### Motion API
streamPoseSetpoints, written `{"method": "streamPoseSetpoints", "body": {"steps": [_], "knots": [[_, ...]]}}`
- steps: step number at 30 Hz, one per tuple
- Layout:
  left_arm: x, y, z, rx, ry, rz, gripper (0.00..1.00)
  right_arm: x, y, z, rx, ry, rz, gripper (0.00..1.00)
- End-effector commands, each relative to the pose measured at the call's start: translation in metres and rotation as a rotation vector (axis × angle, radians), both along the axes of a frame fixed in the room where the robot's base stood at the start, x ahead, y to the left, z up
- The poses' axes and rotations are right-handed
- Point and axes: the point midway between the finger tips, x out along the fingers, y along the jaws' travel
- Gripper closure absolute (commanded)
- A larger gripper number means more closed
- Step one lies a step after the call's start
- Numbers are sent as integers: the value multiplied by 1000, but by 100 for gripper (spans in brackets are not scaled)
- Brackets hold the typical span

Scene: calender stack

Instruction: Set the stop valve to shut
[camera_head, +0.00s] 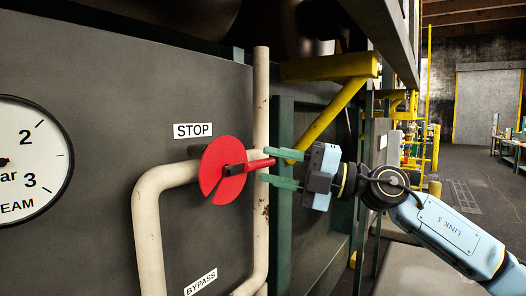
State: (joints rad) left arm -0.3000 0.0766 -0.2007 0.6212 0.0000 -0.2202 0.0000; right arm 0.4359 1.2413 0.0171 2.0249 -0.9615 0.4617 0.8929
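The stop valve is a red disc (222,172) with a dark slot, below a white STOP label (193,130). It sits on a cream pipe (171,178) that runs sideways into an upright pipe. A red lever (261,164) sticks out from the disc to the right, nearly level. My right gripper (267,168) comes in from the right with its two green fingers above and below the lever's end. The fingers look apart, with gaps to the lever, so it is open around it. My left gripper is not in view.
A steam gauge (30,160) is on the dark panel (110,90) at left. A BYPASS label (201,282) is below the valve. The upright cream pipe (261,90) stands close behind the lever. A yellow bracket (330,68) with a slanting brace is above my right gripper.

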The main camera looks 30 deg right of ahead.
Motion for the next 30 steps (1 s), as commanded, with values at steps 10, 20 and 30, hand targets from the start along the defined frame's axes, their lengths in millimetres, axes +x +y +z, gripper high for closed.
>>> {"method": "streamPoseSetpoints", "body": {"steps": [10,20,30], "knots": [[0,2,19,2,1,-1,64,17,17,6,1,-1,-1,63],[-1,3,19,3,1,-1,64,19,19,4,0,0,0,64],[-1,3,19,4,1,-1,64,18,19,4,-1,1,0,100]]}}
